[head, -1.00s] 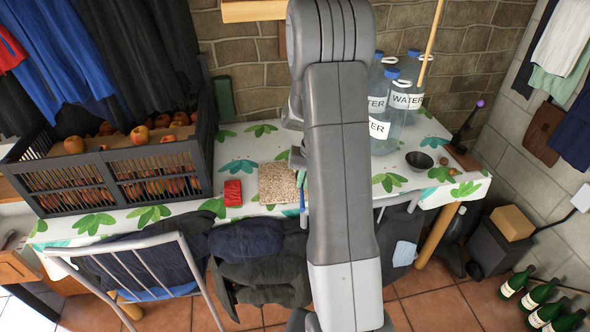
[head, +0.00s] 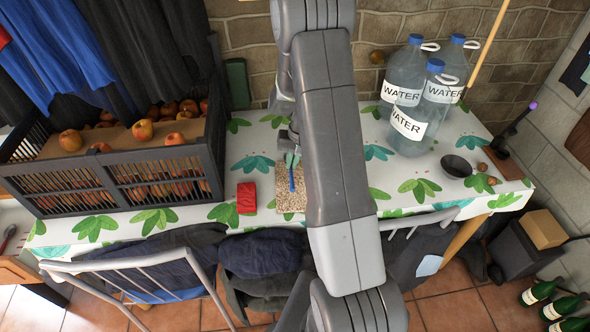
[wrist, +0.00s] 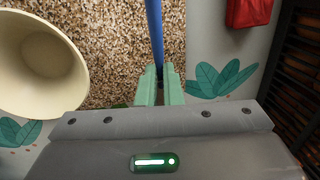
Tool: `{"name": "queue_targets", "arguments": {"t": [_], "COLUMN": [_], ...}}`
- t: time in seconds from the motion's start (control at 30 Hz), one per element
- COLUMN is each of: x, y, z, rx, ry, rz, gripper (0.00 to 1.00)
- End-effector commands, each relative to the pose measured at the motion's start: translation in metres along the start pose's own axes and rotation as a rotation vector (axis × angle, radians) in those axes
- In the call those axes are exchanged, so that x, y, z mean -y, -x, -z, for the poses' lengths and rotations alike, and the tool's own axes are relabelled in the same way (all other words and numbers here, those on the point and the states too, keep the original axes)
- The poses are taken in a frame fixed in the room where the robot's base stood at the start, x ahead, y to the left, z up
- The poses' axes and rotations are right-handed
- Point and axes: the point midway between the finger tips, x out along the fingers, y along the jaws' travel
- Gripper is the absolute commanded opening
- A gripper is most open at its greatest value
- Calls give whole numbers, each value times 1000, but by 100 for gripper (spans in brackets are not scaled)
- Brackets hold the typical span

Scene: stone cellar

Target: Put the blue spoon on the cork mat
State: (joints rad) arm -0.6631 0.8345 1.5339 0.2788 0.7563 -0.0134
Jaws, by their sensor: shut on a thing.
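The cork mat (head: 288,205) lies on the patterned table, partly hidden by my arm; its speckled surface fills much of the wrist view (wrist: 110,40). My gripper (wrist: 159,72) has green fingers shut on the blue spoon (wrist: 155,30), seen end-on to the fingertips with its handle running up the picture. In the head view the spoon (head: 292,178) shows as a thin blue strip over the mat, below my gripper (head: 291,158). Whether the spoon touches the mat I cannot tell.
A cream bowl (wrist: 38,60) is left of the fingers in the wrist view. A crate of apples (head: 110,185) stands further left; water bottles (head: 425,115) and a dark bowl (head: 455,167) are to the right.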

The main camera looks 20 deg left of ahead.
Motion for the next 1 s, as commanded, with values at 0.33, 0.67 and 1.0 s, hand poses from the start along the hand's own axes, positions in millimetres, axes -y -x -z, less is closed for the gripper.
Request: {"name": "queue_targets", "arguments": {"t": [0.33,0.67,1.0], "x": [-7,-9,-9], "y": [-34,-44,-46], "z": [0,0,0], "rx": [2,-1,-1], "ry": [-2,-1,-1], "rz": [0,0,0], "gripper": [0,0,28]}}
